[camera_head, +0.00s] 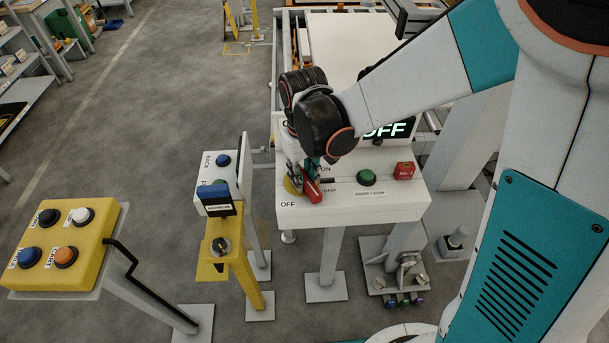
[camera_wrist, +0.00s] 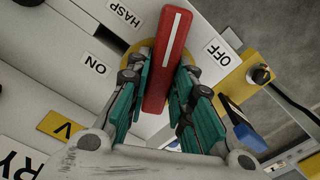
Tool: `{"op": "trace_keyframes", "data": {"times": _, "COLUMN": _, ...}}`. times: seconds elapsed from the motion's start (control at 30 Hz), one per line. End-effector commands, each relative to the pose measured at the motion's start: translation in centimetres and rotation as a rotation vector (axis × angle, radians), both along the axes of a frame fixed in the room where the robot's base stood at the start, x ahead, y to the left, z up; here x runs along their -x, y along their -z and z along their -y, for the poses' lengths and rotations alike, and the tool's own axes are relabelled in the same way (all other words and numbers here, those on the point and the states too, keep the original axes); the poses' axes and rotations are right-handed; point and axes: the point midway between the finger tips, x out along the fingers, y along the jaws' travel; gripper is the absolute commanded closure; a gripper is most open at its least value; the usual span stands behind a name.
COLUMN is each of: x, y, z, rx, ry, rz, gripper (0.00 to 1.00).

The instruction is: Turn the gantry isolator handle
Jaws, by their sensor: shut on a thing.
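The isolator handle (camera_head: 312,192) is a red bar with a white stripe, set on a yellow round plate (camera_head: 290,186) on the white gantry panel (camera_head: 365,207). In the wrist view the red handle (camera_wrist: 168,55) lies between the teal fingers of my gripper (camera_wrist: 162,88), which is shut on it. Its striped end points between the OFF label (camera_wrist: 216,52) and the HASP label (camera_wrist: 125,14). The ON label (camera_wrist: 95,63) is on the other side. My gripper (camera_head: 303,175) and wrist hide part of the handle and plate in the head view.
A dark display (camera_head: 387,129) behind my arm reads OFF. A blue-button post (camera_head: 214,191) and a yellow button box (camera_head: 62,245) stand left.

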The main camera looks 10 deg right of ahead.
Motion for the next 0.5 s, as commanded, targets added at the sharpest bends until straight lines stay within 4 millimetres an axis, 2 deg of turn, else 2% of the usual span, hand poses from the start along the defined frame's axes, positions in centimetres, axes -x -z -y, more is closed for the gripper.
{"op": "trace_keyframes", "data": {"times": 0.2, "x": 0.12, "y": 0.09, "z": -0.20, "rx": 0.000, "ry": 0.191, "rz": 0.000, "gripper": 1.00}}
{"op": "trace_keyframes", "data": {"times": 0.5, "x": 0.15, "y": 0.07, "z": -0.38, "rx": 0.000, "ry": 0.385, "rz": 0.000, "gripper": 1.00}}
